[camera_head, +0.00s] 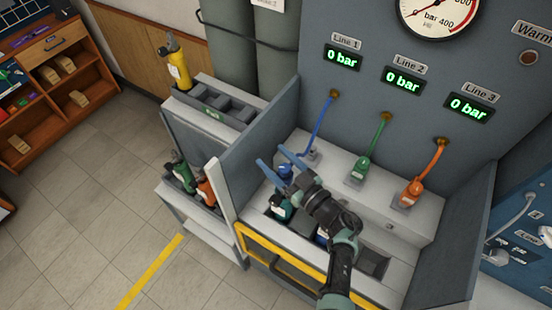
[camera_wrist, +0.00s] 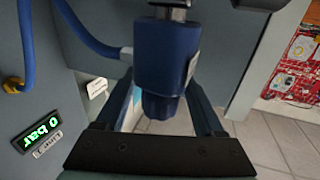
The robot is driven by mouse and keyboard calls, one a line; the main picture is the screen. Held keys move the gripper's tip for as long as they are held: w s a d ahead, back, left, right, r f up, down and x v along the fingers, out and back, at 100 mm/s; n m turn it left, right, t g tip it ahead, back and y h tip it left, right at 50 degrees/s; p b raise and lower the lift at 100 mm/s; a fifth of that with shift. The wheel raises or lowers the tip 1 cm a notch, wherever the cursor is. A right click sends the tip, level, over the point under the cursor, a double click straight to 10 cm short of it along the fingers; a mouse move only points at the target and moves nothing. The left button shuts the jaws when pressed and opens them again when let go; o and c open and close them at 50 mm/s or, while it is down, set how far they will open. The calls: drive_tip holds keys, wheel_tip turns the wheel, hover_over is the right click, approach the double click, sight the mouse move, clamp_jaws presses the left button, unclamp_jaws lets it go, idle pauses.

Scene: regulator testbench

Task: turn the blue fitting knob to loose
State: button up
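The blue fitting (camera_wrist: 165,55) fills the upper middle of the wrist view, with a ribbed dark blue knob (camera_wrist: 160,106) at its lower end. In the head view the blue fitting (camera_head: 286,171) sits above a dark teal bottle (camera_head: 281,206) in the bench tray. My gripper (camera_head: 277,161) has its blue-grey fingers spread around the fitting. In the wrist view the fingers stand on both sides of the knob, with visible gaps; contact farther up is unclear. A blue hose (camera_head: 323,124) hangs at Line 1.
A green fitting (camera_head: 358,171) and an orange fitting (camera_head: 412,192) stand on the ledge to the right. Displays read 0 bar. A grey partition (camera_head: 257,135) rises close left of my gripper. A yellow-framed front (camera_head: 262,246) borders the bench.

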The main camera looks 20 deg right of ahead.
wheel_tip(320, 180, up, 10)
drive_tip(key=p, duration=0.3)
idle(0.4)
